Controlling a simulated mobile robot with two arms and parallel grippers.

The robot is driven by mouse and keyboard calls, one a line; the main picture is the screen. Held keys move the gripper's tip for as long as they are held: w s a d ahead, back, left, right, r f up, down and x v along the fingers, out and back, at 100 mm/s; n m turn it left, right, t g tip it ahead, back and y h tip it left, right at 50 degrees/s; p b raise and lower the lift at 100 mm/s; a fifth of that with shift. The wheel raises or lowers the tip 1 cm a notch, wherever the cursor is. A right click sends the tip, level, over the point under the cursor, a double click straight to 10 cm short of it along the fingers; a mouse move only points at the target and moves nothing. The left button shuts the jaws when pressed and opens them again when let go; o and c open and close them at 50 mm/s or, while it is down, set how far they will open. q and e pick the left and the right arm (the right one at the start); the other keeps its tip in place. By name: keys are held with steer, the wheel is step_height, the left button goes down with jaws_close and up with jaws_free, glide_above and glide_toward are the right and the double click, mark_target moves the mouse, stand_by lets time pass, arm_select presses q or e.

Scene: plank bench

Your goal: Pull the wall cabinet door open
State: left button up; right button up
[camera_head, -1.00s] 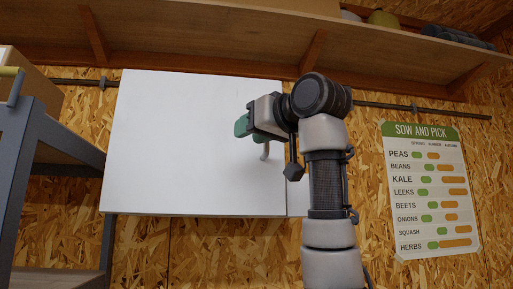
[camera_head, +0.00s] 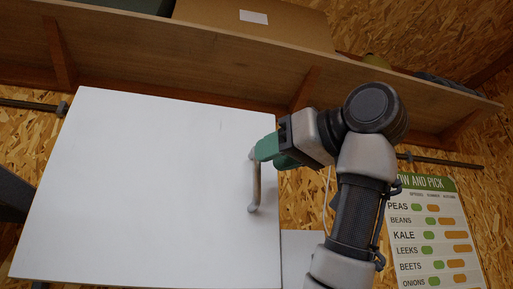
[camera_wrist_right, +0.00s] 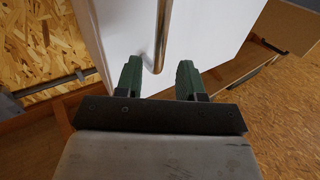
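The white cabinet door (camera_head: 150,185) fills the left and middle of the head view; its face also shows in the wrist view (camera_wrist_right: 210,30). A metal bar handle (camera_head: 256,185) stands upright near the door's right edge. My right gripper (camera_head: 262,150) has its green fingers at the handle's upper end. In the wrist view the right gripper's fingers (camera_wrist_right: 159,82) are spread, with the handle (camera_wrist_right: 163,35) between them and a gap on both sides. Whether the door stands ajar I cannot tell. My left gripper is not in view.
A wooden shelf (camera_head: 180,60) with a cardboard box (camera_head: 290,25) runs above the door. A rail (camera_head: 440,161) and a planting poster (camera_head: 428,235) are on the chipboard wall to the right. A dark frame (camera_head: 12,195) stands at the left edge.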

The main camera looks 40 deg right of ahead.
steer(key=shift+w+a+p, duration=0.15)
steer(key=shift+w+p, duration=0.5)
steer(key=shift+w, duration=1.5)
jaws_close()
